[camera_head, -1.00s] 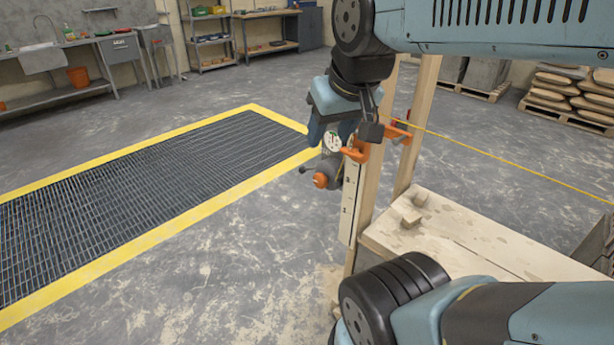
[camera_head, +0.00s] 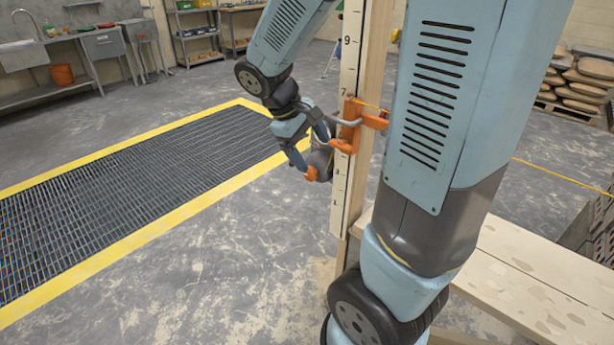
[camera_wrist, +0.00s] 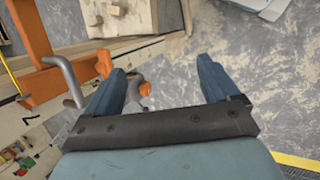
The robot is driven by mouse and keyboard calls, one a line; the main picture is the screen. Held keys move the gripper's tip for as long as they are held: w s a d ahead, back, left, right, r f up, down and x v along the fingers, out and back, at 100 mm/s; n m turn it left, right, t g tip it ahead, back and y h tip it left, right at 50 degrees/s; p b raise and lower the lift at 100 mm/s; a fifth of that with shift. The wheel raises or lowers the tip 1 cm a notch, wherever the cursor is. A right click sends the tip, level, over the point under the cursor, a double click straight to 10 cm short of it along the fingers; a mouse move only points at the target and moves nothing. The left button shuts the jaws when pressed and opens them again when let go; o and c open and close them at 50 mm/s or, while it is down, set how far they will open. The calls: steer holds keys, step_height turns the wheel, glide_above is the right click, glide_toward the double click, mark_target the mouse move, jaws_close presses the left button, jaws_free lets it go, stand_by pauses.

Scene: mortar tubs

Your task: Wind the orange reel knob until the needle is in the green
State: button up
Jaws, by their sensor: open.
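In the head view, the orange reel knob (camera_head: 311,174) sits low on the grey reel (camera_head: 323,157), beside the upright measuring staff. My gripper (camera_head: 309,150) is open at the reel, its blue fingers close to the knob; I cannot tell whether they touch it. In the wrist view, my gripper (camera_wrist: 165,75) has its fingers apart with bare floor showing between them. Grey metal parts show beside the left finger. The needle and its dial are hidden now.
An orange clamp (camera_head: 350,125) with a grey bent handle holds onto the wooden post (camera_head: 378,60) just right of the reel. A wooden bench (camera_head: 540,265) stands at the lower right. A yellow string line (camera_head: 560,174) runs off right.

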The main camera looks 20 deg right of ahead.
steer(key=w+f+n+h, duration=0.7)
steer(key=w+f, duration=0.3)
steer(key=f, duration=0.3)
steer(key=n+t+h, duration=0.4)
steer(key=n+t, duration=0.3)
steer(key=n, duration=0.3)
glide_toward(308, 175)
steer(key=x, duration=0.9)
steer(key=shift+w+d+r, duration=0.1)
steer(key=shift+d, duration=0.1)
steer(key=shift+c, duration=0.4)
steer(key=c, duration=1)
steer(key=shift+o, duration=0.2)
steer(key=shift+m+t, duration=0.3)
steer(key=shift+m, duration=1.9)
steer(key=o, duration=1)
